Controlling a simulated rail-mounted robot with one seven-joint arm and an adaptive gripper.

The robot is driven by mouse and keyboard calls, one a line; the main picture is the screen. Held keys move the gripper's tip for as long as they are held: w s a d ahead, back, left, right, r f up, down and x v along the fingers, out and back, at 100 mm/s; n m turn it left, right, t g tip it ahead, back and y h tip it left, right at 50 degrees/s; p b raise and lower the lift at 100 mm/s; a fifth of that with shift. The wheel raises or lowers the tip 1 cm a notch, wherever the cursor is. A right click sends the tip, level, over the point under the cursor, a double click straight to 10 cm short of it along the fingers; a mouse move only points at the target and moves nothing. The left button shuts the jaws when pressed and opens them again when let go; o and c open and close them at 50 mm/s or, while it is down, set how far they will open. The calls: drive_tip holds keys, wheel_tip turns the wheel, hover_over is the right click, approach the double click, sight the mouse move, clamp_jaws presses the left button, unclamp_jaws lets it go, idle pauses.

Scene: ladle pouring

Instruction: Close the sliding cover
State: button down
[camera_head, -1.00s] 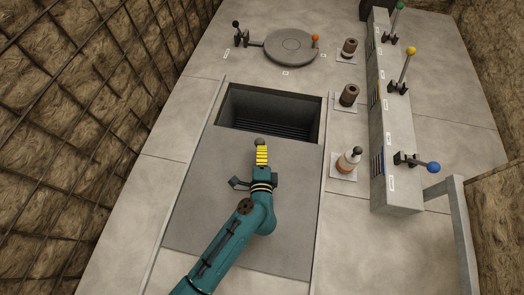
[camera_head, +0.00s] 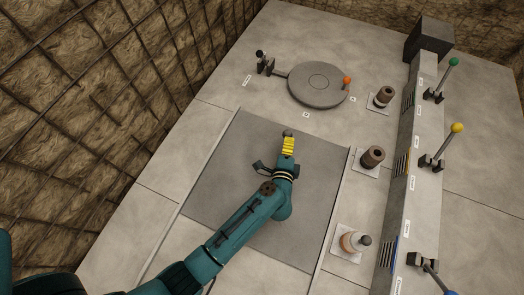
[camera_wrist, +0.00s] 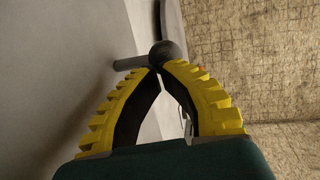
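The flat grey sliding cover (camera_head: 232,152) lies in the floor between two rails. No dark opening shows around it in the head view. Its round dark knob (camera_head: 288,133) stands near its far edge; in the wrist view the knob (camera_wrist: 165,53) has a short stem running left to the cover. My gripper (camera_head: 288,142) is over the cover, with its yellow fingertips right at the knob. In the wrist view the fingers of my gripper (camera_wrist: 158,70) come together at the tips, against or just short of the knob. I cannot tell whether they pinch it.
A round grey lid (camera_head: 318,84) with an orange-knobbed handle lies beyond the cover. A raised block (camera_head: 411,170) with green, yellow and blue levers is further right. A rough rock wall with mesh is on the left.

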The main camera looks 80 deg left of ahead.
drive_tip(key=shift+w+a+f, duration=0.1)
drive_tip(key=shift+a, duration=0.15)
idle(0.3)
drive_tip(key=shift+d, duration=0.25)
drive_tip(key=p+v, duration=0.4)
drive_tip(key=v, duration=0.9)
drive_tip(key=shift+d, duration=0.3)
drive_tip(key=shift+a, duration=0.1)
drive_tip(key=shift+r, duration=0.25)
